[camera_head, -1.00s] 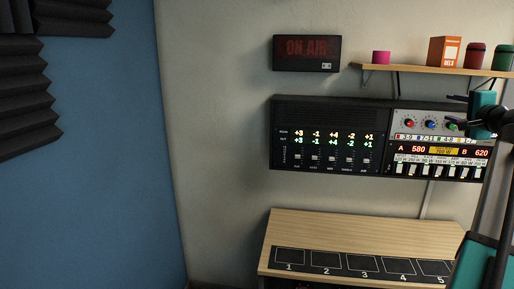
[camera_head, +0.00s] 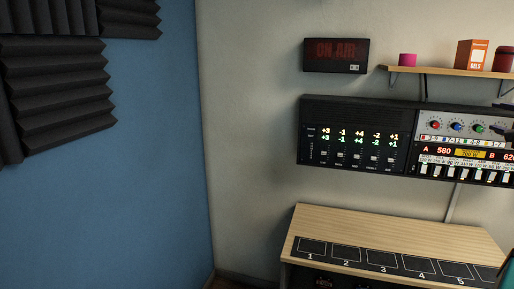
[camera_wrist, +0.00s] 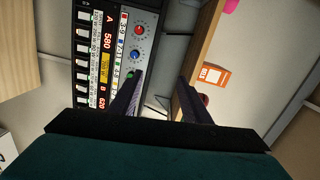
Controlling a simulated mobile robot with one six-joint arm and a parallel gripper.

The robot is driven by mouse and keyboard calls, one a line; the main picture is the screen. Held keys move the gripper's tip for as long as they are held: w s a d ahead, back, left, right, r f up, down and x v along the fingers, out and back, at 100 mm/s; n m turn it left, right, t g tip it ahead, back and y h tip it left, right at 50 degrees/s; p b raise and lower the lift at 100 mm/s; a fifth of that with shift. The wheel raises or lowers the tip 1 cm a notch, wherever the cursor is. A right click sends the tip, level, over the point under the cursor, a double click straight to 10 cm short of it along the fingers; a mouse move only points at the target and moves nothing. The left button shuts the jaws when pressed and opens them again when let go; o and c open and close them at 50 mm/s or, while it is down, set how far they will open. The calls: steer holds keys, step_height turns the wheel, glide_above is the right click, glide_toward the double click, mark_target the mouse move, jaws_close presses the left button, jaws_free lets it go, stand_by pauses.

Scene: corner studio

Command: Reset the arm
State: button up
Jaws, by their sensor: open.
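My gripper (camera_wrist: 161,77) shows in the wrist view with its two dark fingers apart and nothing between them. It points at the wall, in front of the gap between the rack panel (camera_wrist: 105,50) and the wooden shelf (camera_wrist: 203,45). In the head view only dark tips of my gripper (camera_head: 503,122) show at the right edge, over the right part of the panel (camera_head: 350,140). Most of my arm is out of that view. I cannot tell whether the fingers touch anything.
A wooden shelf (camera_head: 450,71) holds a pink cup (camera_head: 407,60), an orange box (camera_head: 472,55) and a dark red container (camera_head: 503,59). An ON AIR sign (camera_head: 336,55) hangs left of it. A wooden desk (camera_head: 400,228) with numbered squares stands below.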

steer(key=w+a+f+n+g+y, duration=0.1)
steer(key=w+a+f+n+y, duration=0.1)
steer(key=w+a+f, duration=0.6)
steer(key=w+a+f+n+g+y, duration=0.15)
steer(key=a+f, duration=0.25)
steer(key=f, duration=0.8)
steer(key=w+a+f+n+g+y, duration=0.15)
steer(key=w+a+f, duration=0.25)
steer(key=a+f, duration=0.45)
steer(key=s+a+f+n+g+y, duration=0.1)
steer(key=a+f+n+g, duration=0.25)
steer(key=a+f, duration=0.95)
steer(key=s+a+f+n+g+y, duration=0.1)
steer(key=s+a+f+n+g, duration=0.3)
steer(key=a+f, duration=0.9)
steer(key=s+a+f+n+g+h, duration=0.15)
steer(key=s+a+f+n, duration=0.25)
steer(key=s+a+f, duration=0.5)
steer(key=s+a+f+n+g, duration=0.35)
steer(key=s+a+f, duration=0.2)
steer(key=f, duration=0.65)
steer(key=s+f+g+b, duration=0.5)
steer(key=s+f+b, duration=0.5)
steer(key=s+f, duration=1.6)
step_height(320, 180, down, 2)
steer(key=shift+s+d+f+n, duration=0.15)
steer(key=shift+d+f+n, duration=0.05)
steer(key=shift+d+n, duration=0.15)
